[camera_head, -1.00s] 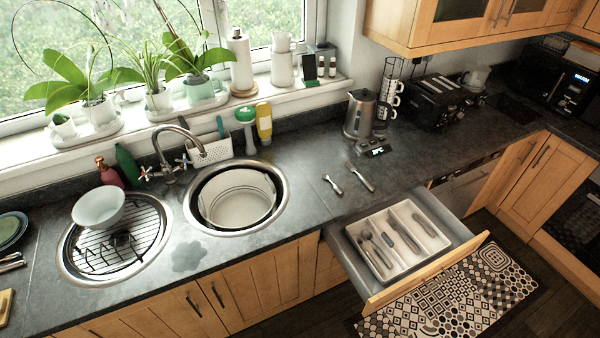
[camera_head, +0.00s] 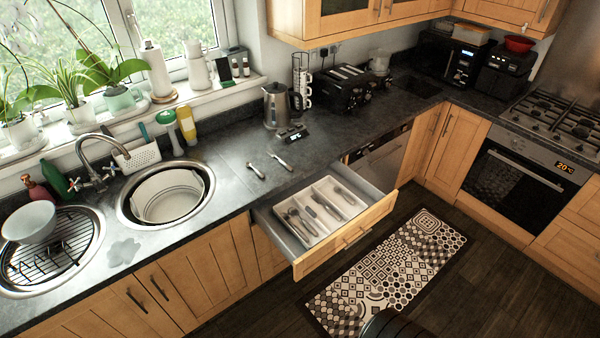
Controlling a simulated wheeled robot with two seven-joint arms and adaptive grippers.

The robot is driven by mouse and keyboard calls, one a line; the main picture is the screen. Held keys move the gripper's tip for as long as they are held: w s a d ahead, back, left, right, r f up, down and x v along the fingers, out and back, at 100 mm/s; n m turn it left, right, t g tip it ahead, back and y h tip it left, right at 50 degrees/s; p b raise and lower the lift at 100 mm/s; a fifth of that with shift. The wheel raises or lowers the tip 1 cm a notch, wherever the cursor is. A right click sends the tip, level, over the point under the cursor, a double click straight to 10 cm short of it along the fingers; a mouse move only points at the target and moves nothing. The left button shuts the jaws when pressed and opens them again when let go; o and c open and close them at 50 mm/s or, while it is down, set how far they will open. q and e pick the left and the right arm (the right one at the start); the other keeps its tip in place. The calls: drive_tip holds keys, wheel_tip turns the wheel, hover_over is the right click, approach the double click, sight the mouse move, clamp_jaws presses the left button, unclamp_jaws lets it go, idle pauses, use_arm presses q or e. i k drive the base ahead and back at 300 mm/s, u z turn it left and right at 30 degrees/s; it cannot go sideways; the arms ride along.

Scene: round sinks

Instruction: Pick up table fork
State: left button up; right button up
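An open drawer (camera_head: 384,207) below the counter holds a white cutlery tray (camera_head: 318,239) with long compartments. Metal cutlery (camera_head: 296,219) lies in its left compartment, and more cutlery (camera_head: 324,203) lies in the middle and right ones. Two small metal utensils lie apart on the dark counter above the drawer, one on the left (camera_head: 255,171) and one on the right (camera_head: 281,162). The pieces are too small to tell for sure which is the table fork. Neither of my grippers is in view.
Two round sinks are set in the counter, one with a white basin (camera_head: 168,196), one with a rack and bowl (camera_head: 28,222). A kettle (camera_head: 276,106) and toaster (camera_head: 340,88) stand behind the utensils. A patterned rug (camera_head: 400,262) lies on the floor before the drawer.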

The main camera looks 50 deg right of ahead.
sight(282, 161)
drive_tip(key=k, duration=0.25)
drive_tip(key=z, duration=0.8)
